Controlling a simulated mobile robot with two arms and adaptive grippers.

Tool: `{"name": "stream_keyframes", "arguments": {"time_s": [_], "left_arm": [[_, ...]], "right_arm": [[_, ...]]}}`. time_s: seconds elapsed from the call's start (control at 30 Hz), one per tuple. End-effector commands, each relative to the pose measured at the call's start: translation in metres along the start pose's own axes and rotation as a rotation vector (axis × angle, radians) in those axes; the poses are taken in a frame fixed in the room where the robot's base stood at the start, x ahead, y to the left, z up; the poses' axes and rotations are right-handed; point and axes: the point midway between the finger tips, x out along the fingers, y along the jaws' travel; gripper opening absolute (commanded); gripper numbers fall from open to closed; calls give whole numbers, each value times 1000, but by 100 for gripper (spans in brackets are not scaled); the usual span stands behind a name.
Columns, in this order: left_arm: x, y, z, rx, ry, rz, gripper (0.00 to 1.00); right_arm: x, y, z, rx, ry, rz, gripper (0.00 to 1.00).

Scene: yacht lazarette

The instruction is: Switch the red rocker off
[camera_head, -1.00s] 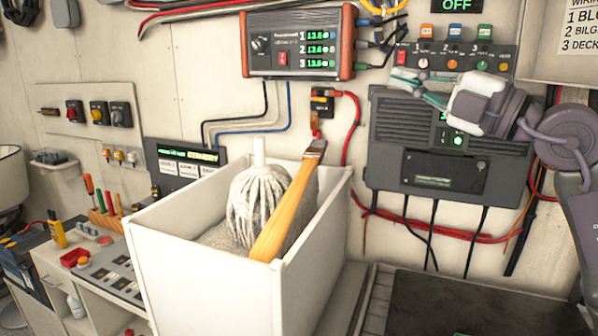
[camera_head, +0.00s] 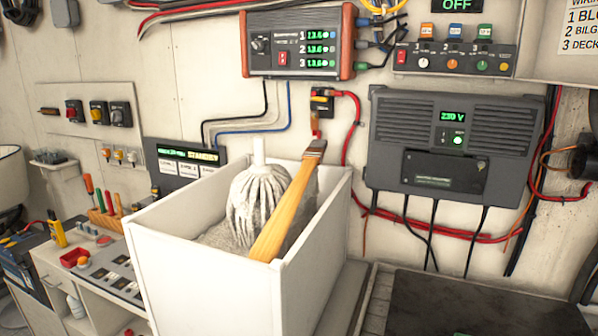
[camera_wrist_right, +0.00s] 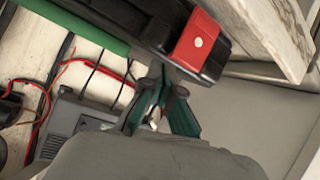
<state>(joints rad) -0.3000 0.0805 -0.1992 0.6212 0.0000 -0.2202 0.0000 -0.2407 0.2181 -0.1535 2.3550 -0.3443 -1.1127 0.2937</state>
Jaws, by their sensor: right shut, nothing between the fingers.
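In the head view, a red rocker (camera_head: 402,56) is at the left end of a dark switch panel (camera_head: 440,63) with several knobs, high on the wall. A display (camera_head: 457,4) above it reads OFF. Another red rocker (camera_head: 283,58) is on the orange-sided charger box. In the right wrist view, a red block with a white dot (camera_wrist_right: 198,42) stands on a dark housing; I cannot tell which red part this is. My right gripper (camera_wrist_right: 165,88), with teal fingers, is shut and empty just below it; contact is unclear. My left gripper is not in view.
A grey inverter (camera_head: 455,150) showing 230 V hangs below the panel, with red and black cables beneath. A white bin (camera_head: 205,275) with a mop head and wooden-handled brush stands in front. The dark surface (camera_head: 455,310) at lower right is clear.

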Motion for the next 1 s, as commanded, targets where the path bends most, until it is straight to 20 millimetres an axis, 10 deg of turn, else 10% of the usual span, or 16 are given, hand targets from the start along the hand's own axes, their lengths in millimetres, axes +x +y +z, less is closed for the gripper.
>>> {"name": "stream_keyframes", "arguments": {"time_s": [0.2,0.57,1.0], "left_arm": [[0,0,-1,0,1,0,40],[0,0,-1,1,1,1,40],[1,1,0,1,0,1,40]], "right_arm": [[-46,-26,108,-48,-375,-136,0],[-128,-53,198,-121,-743,-347,0],[-43,-89,314,-135,-789,-347,0]]}}
